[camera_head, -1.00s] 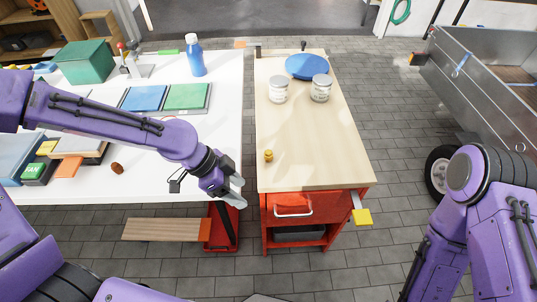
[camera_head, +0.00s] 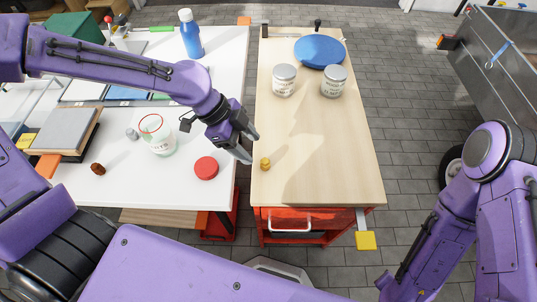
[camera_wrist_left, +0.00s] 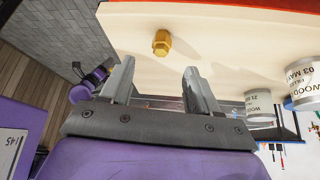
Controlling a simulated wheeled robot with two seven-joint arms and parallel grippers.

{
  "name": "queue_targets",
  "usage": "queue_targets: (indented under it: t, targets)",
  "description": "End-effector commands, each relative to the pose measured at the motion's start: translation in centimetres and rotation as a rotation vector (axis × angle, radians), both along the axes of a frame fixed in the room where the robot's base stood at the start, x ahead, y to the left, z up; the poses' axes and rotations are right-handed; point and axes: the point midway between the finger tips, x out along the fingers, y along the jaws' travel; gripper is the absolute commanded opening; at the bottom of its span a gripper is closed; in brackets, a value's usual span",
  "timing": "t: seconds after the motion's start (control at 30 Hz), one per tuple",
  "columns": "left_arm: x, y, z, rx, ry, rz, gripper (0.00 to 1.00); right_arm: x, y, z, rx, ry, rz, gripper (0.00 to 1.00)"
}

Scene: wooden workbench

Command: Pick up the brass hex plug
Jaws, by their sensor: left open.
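The brass hex plug (camera_head: 265,163) is a small golden piece near the left front edge of the wooden workbench top (camera_head: 330,150). It also shows in the left wrist view (camera_wrist_left: 161,43), beyond and between the fingertips. My left gripper (camera_head: 248,146) is just left of the plug and apart from it. In the left wrist view the left gripper's fingers (camera_wrist_left: 158,78) are spread, with nothing between them. My right arm shows at the right of the head view, but its gripper is out of view.
Two labelled tins (camera_head: 284,80) (camera_head: 333,81) and a blue round plate (camera_head: 320,51) stand further back on the bench. A white table (camera_head: 215,120) on the left holds a blue bottle (camera_head: 191,35), a glass jar (camera_head: 156,134) and a red lid (camera_head: 206,168). The bench's right front is clear.

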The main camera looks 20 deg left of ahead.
Motion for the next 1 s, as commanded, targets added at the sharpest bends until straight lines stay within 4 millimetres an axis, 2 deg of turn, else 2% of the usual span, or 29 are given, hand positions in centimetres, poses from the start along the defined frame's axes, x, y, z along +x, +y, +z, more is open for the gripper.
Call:
queue_targets:
  t: [0.03, 0.27, 0.47, 0.73, 0.77, 0.93, 1.0]
  targets:
    - [-0.1, -0.4, -1.2, 0.003, 0.004, -0.001, 0.61, 0.0, 0.0, -0.5, 0.0, 0.001, 0.0, 0.43]
    - [0.3, -2.0, -3.6, 0.002, 0.002, 0.001, 0.61, 0.0, 0.0, -0.8, 0.001, 0.001, 0.0, 0.43]
    - [0.7, -3.9, -6.5, 0.002, 0.003, -0.001, 0.61, 0.0, 0.0, -1.1, 0.0, 0.0, 0.0, 0.43]
    - [0.8, -4.4, -7.0, -0.001, -0.001, -0.001, 0.61, 0.0, 0.0, -1.1, 0.0, 0.0, 0.0, 0.43]
    - [0.8, -4.4, -7.0, -0.001, -0.001, -0.001, 0.57, 0.0, 0.0, -1.1, 0.001, 0.001, 0.0, 0.43]
    - [0.8, -4.4, -6.9, -0.001, -0.001, -0.001, 0.02, 0.0, 0.0, -1.1, 0.0, 0.0, 0.0, 0.43]
    - [0.8, -4.4, -6.9, -0.001, -0.001, -0.001, 0.0, 0.0, 0.0, -1.1, 0.0, 0.0, 0.0, 0.43]
